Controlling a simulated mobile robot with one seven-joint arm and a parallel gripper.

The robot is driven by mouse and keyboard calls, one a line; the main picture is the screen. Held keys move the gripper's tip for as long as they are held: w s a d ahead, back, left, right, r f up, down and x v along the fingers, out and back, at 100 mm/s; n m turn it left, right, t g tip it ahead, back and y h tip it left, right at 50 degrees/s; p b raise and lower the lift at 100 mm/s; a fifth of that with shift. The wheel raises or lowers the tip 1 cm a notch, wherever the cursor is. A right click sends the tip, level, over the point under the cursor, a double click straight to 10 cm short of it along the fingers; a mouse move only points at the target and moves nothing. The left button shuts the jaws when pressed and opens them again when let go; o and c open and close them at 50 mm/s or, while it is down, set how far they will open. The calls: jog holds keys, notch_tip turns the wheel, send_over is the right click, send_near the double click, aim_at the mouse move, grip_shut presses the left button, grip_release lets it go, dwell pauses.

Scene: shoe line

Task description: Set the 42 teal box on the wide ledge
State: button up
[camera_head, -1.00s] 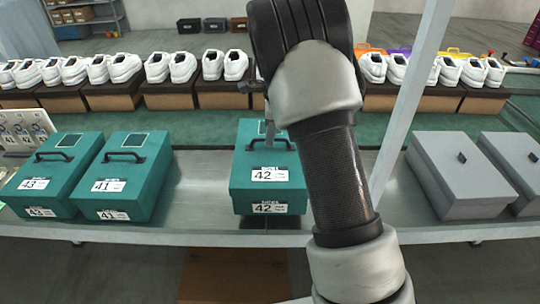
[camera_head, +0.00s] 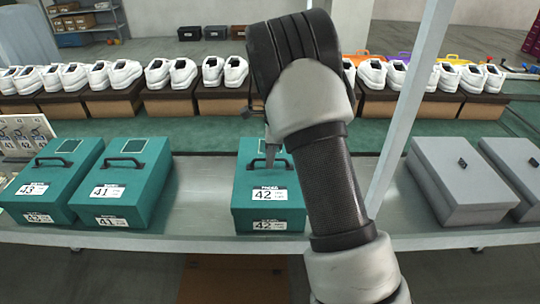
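The teal 42 box (camera_head: 268,208), with a dark top handle and white 42 labels, is upright at the middle of the grey metal ledge (camera_head: 196,205), close to its front edge. I cannot tell whether its underside touches the ledge. My gripper (camera_head: 270,154) points down at the box's handle and appears shut on it. My arm covers most of the gripper and the box's right rear, so only a narrow finger shows.
Teal boxes 41 (camera_head: 125,185) and 43 (camera_head: 50,180) stand to the left. Grey boxes (camera_head: 462,185) stand at the right, past a slanted grey post (camera_head: 412,100). White shoes on brown boxes line the back (camera_head: 115,104). Bare ledge shows left of the 42 box.

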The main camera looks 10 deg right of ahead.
jog(key=s+r+n, duration=0.1)
jog(key=s+r, duration=0.2)
jog(key=r, duration=0.3)
jog(key=s+r+n+p, duration=0.1)
jog(key=s+r+n, duration=0.15)
jog(key=r, duration=0.45)
jog(key=s+r+n, duration=0.1)
jog(key=s+r, duration=0.2)
jog(key=r, duration=0.3)
jog(key=s+r+n+t, duration=0.2)
jog(key=s+n, duration=0.6)
jog(key=s, duration=0.5)
jog(key=s+r+n+t, duration=0.1)
jog(key=s+r+n, duration=0.1)
jog(key=s+n, duration=0.5)
jog(key=s, duration=0.6)
jog(key=shift+s+r+n+t+h, duration=0.25)
jog(key=shift+n+t+h, duration=0.1)
jog(key=shift+t+h, duration=0.05)
notch_tip(320, 180, up, 9)
jog(key=p, duration=0.9)
jog(key=shift+f, duration=0.2)
